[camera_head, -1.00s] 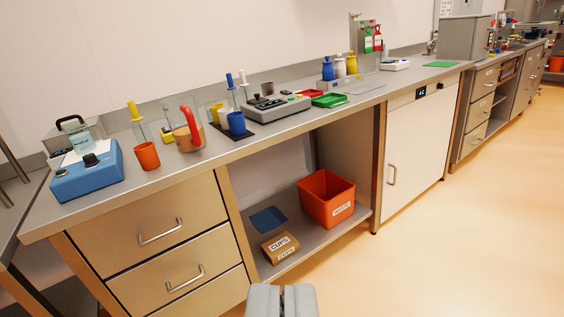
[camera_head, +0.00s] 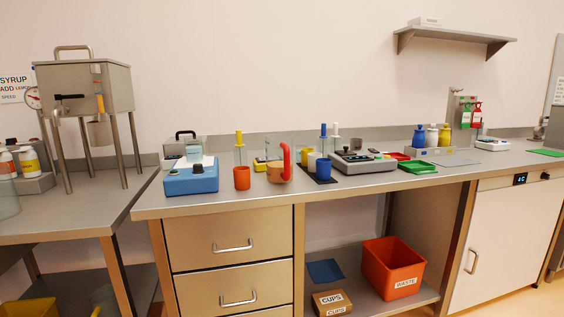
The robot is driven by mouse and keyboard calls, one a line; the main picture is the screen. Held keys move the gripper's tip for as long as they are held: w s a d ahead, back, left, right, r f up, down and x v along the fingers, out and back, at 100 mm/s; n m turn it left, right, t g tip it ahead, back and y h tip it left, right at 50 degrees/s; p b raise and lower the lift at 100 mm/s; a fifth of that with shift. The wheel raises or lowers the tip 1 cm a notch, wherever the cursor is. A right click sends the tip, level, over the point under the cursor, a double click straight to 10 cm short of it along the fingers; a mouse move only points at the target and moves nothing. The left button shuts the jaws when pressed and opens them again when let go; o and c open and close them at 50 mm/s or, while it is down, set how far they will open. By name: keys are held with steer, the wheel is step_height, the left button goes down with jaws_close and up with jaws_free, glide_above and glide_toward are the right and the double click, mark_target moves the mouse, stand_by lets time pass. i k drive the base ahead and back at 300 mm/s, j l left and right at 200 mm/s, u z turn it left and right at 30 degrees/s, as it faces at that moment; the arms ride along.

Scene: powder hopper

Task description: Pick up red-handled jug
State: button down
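The red-handled jug (camera_head: 278,171) stands upright on the steel counter. It has a tan body, and its red handle (camera_head: 287,162) curves up on the right side. An orange cup (camera_head: 242,177) stands to its left, and a dark mat (camera_head: 321,178) with a blue cup (camera_head: 323,169) lies to its right. My gripper is not in this view, so its opening and any contact cannot be seen.
A blue scale (camera_head: 191,180) sits further left. A grey control unit (camera_head: 362,163) and a green tray (camera_head: 418,167) stand right of the mat. A metal hopper on legs (camera_head: 85,90) stands at the left. The counter's front strip is clear.

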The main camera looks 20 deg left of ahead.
mark_target(280, 146)
steer(key=i+l, duration=0.1)
steer(key=i, duration=0.5)
steer(key=i+l, duration=0.15)
steer(key=i, duration=0.45)
steer(key=i+l+u, duration=0.1)
steer(key=i, duration=0.5)
